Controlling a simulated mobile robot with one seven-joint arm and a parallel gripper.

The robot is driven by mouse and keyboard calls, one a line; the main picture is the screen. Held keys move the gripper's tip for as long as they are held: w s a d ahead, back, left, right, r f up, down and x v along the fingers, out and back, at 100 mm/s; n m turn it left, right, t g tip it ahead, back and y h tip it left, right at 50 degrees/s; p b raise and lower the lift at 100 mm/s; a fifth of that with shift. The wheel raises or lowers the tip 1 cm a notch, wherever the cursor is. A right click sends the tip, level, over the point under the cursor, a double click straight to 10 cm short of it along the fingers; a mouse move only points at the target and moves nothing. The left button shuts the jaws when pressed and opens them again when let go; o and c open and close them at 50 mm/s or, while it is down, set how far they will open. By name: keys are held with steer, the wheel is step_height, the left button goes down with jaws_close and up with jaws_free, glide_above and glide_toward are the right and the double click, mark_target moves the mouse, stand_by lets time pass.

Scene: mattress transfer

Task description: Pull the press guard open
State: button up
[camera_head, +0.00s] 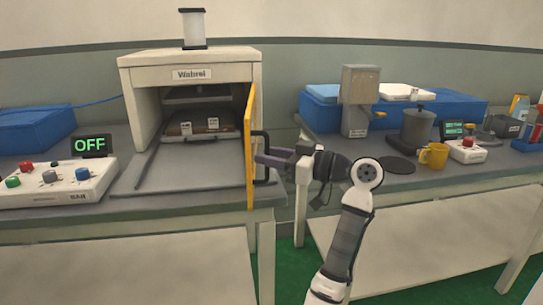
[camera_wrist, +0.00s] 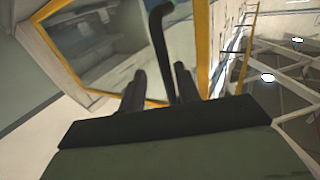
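The press (camera_head: 190,68) is a cream box with a dark opening, at left centre in the head view. Its yellow-framed guard (camera_head: 250,150) stands swung out at the opening's right side, seen nearly edge-on. The guard's clear pane and yellow frame (camera_wrist: 205,45) also show in the wrist view. A black bar handle (camera_head: 265,142) is on the guard's right face. My gripper (camera_head: 270,160) is at this handle from the right. In the wrist view, my gripper's fingers (camera_wrist: 160,88) are apart, with the handle (camera_wrist: 160,40) between them and a gap on its left.
A tray with a brown item (camera_head: 195,127) lies inside the press opening. A control box (camera_head: 60,183) and an OFF display (camera_head: 91,146) are on the left. A yellow mug (camera_head: 433,156) and a grey pot (camera_head: 416,128) stand on the right bench. Green floor shows between benches.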

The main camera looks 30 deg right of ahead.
steer(key=b+v, duration=0.1)
steer(key=v, duration=1.2)
steer(key=shift+s+d, duration=0.2)
steer(key=shift+s, duration=0.15)
